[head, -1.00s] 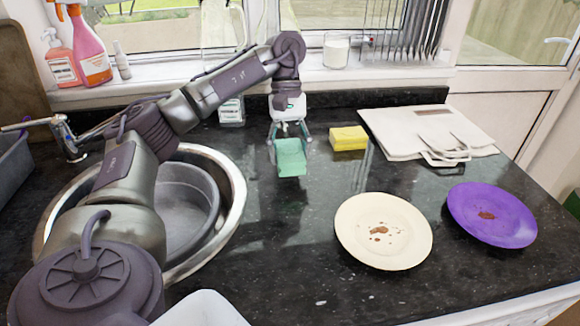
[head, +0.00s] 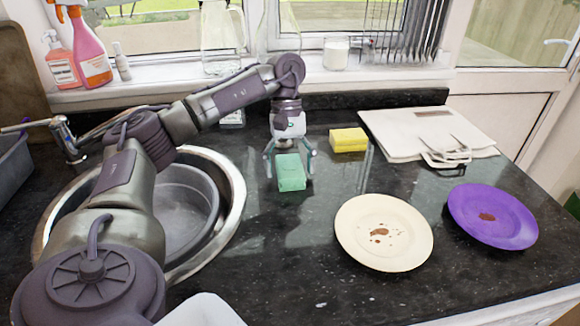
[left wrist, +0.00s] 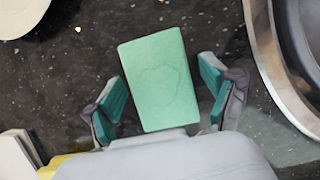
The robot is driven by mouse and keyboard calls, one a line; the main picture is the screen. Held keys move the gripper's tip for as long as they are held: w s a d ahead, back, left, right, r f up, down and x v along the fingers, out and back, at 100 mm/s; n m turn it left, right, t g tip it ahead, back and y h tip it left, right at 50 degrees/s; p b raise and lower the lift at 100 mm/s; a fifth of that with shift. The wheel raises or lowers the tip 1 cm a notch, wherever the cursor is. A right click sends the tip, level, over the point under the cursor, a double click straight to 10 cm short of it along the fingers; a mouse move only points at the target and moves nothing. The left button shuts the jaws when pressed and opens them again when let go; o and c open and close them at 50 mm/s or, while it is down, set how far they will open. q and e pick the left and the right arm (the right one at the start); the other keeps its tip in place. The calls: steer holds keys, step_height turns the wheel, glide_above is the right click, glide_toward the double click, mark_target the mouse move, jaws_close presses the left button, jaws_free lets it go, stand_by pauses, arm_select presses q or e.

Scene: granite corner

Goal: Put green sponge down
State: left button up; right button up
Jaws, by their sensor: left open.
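The green sponge (head: 291,173) lies on the dark granite counter, between the sink and the cream plate. It also shows in the left wrist view (left wrist: 158,80), flat and whole, with a faint heart-like outline on its top. My left gripper (head: 291,152) is open around the sponge's near-wrist end, with gaps between the sponge and both finger pads in the left wrist view (left wrist: 160,97). My right gripper is not in view.
A yellow sponge (head: 348,140) lies to the right. A stained cream plate (head: 360,243) and a stained purple plate (head: 500,229) are on the counter. The round sink (head: 237,196) is at left. A white bag (head: 400,140) lies at back right.

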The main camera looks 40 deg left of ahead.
mark_target(291, 165)
arm_select(q)
steer(key=shift+r, duration=0.1)
steer(key=v, duration=0.3)
steer(key=p+v, duration=0.5)
steer(key=v, duration=0.4)
steer(key=shift+d, duration=0.1)
